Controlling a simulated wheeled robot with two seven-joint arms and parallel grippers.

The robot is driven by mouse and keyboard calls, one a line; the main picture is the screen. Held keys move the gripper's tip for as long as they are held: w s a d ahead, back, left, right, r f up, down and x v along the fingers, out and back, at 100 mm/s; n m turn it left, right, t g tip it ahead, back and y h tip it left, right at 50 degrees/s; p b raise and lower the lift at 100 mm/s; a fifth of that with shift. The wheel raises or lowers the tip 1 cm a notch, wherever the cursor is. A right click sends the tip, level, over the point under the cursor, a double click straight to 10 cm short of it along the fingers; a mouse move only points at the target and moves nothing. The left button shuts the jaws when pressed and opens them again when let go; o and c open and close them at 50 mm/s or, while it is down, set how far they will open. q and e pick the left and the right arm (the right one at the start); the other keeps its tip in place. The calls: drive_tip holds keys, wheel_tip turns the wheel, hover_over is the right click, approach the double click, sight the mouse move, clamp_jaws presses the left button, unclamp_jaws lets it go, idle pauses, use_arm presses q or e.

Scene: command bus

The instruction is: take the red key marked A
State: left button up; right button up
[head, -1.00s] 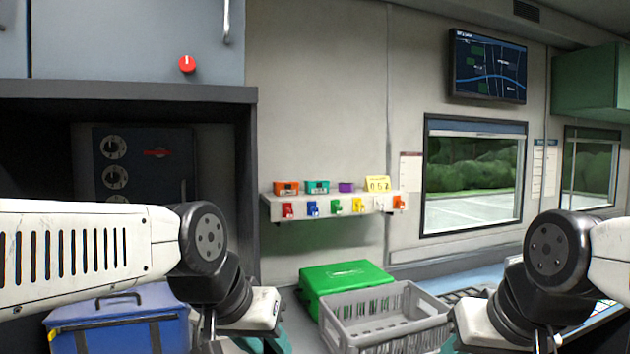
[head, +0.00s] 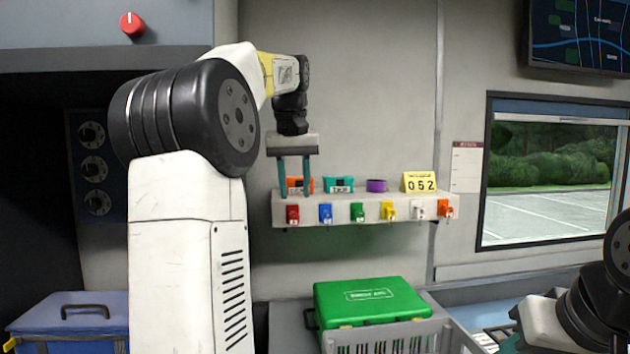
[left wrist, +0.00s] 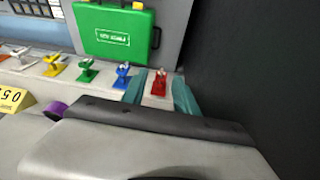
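The red key (head: 292,214) hangs at the left end of a row of coloured keys on the front of a wall shelf. Its letter is too small to read. In the left wrist view the red key (left wrist: 159,84) shows between the two open fingers (left wrist: 157,92), with no clear contact. My right gripper is out of view; only part of my right arm shows at the lower right.
The blue key (head: 325,213) hangs close to the right of the red one. The shelf (head: 347,198) carries small orange and teal boxes, a purple item (head: 377,186) and a yellow 052 sign (head: 418,182). Below are a green case (head: 370,302) and a grey crate (head: 392,338).

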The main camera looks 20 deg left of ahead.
sight(294, 214)
use_arm(q)
drive_tip(key=shift+n+y, duration=0.3)
drive_tip(key=shift+n, duration=0.1)
drive_tip(key=shift+w+a+f, duration=0.35)
drive_tip(key=shift+w+f, duration=0.35)
drive_tip(key=shift+f, duration=0.6)
drive_tip(key=shift+w+a+f, duration=0.35)
drive_tip(key=shift+w+f, duration=0.4)
drive_tip(key=shift+f, duration=0.5)
drive_tip(key=shift+w+a+f, duration=0.35)
drive_tip(key=shift+w+f, duration=0.35)
drive_tip(key=shift+f, duration=0.6)
drive_tip(key=shift+c, duration=0.3)
clamp_jaws()
drive_tip(key=shift+r, duration=0.2)
drive_tip(key=shift+s, duration=0.1)
drive_tip(key=shift+s+d, duration=0.3)
drive_tip(key=shift+s, duration=0.3)
drive_tip(key=shift+s+d, duration=0.3)
drive_tip(key=shift+s, duration=0.25)
